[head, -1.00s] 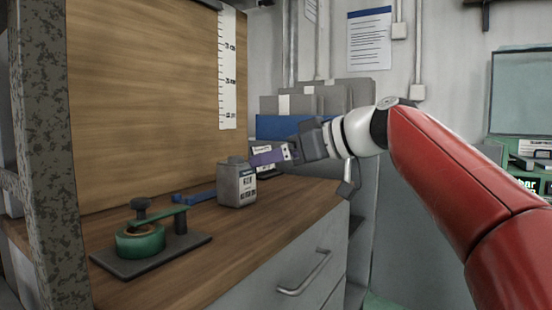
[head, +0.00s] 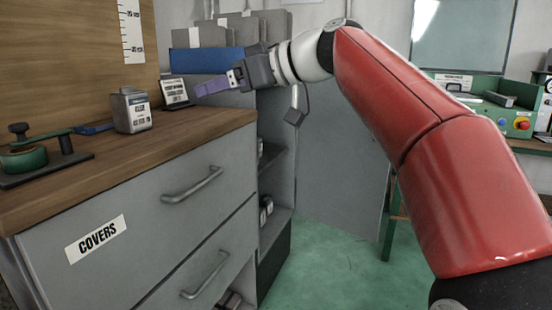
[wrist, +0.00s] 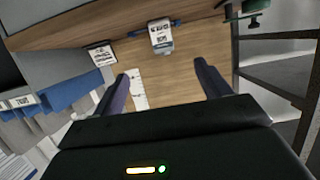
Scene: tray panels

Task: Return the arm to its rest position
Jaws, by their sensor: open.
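My gripper (head: 203,89) is at the end of my red and white arm, held out to the left with the elbow raised. Its purple fingers are in the air near the worktop's back right corner. In the wrist view the two fingers of my gripper (wrist: 163,80) stand wide apart with nothing between them. A grey labelled box (head: 132,111) stands on the wooden worktop (head: 110,150), apart from the fingers. A small dark-framed label card (head: 175,92) stands close to the fingers in the head view.
A green clamp-like fixture (head: 25,160) sits at the worktop's left. Grey drawers, one labelled COVERS (head: 96,239), are below. Grey and blue files (head: 208,62) stand behind my gripper. A green bench (head: 480,95) is at the far right. Green floor (head: 330,245) between is clear.

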